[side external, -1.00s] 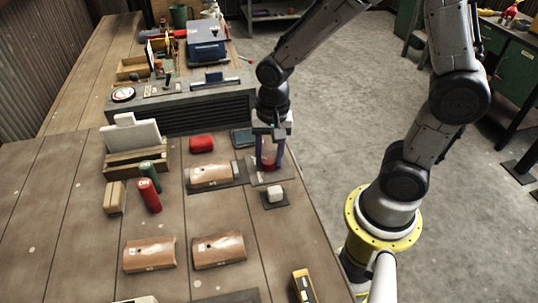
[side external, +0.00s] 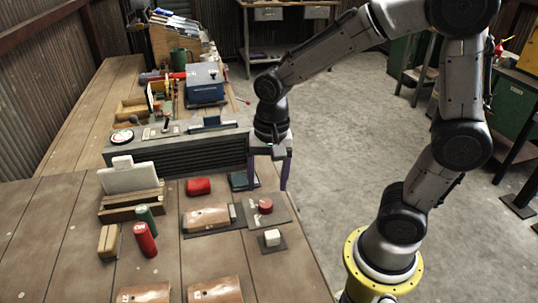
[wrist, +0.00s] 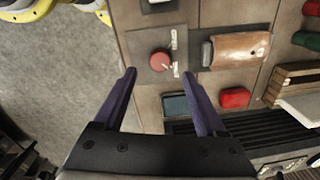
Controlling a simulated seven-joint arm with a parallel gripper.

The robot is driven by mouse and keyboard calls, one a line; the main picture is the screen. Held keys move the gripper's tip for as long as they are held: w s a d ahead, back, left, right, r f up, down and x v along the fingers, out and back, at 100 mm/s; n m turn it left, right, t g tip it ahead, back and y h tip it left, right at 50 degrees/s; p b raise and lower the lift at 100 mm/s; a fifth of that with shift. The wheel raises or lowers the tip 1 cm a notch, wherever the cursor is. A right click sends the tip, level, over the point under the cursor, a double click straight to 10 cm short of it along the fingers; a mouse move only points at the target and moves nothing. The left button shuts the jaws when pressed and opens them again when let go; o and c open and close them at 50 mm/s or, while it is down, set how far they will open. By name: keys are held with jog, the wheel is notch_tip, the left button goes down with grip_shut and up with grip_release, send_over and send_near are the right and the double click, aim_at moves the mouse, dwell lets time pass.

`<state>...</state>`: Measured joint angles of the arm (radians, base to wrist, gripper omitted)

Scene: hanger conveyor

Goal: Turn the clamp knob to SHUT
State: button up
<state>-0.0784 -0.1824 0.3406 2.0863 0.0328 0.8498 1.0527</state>
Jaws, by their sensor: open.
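The clamp knob (side external: 265,206) is a red round knob on a grey plate (side external: 281,215) near the bench's right edge. In the wrist view the knob (wrist: 160,62) has a white pointer line slanting toward the lower of two small white labels (wrist: 176,70); I cannot read the labels. My gripper (side external: 268,184) is open and empty, above and behind the knob in the side view. In the wrist view my fingertips (wrist: 159,74) sit on either side of the knob's line, apart from it. A copper-brown curved piece (side external: 207,217) lies beside it on a dark plate, against a small grey block.
A red lump (side external: 198,186) and a dark teal pad (side external: 243,180) lie behind. A long grey vented unit (side external: 180,153) crosses the bench. Bare floor lies to the right.

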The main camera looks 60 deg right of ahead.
aim_at(270, 203)
notch_tip(270, 203, up, 8)
jog(key=shift+s, duration=0.15)
jog(key=shift+d+f, duration=0.1)
jog(key=s+d+n+t, duration=0.1)
jog(key=s+n+t, duration=0.1)
jog(key=s+n, duration=0.3)
jog(key=s+d+r+n+t, duration=0.1)
jog(key=s+n+t, duration=0.2)
jog(key=s+n, duration=0.3)
jog(key=shift+d+r, duration=0.15)
jog(key=shift+d, duration=0.1)
dwell(1.4)
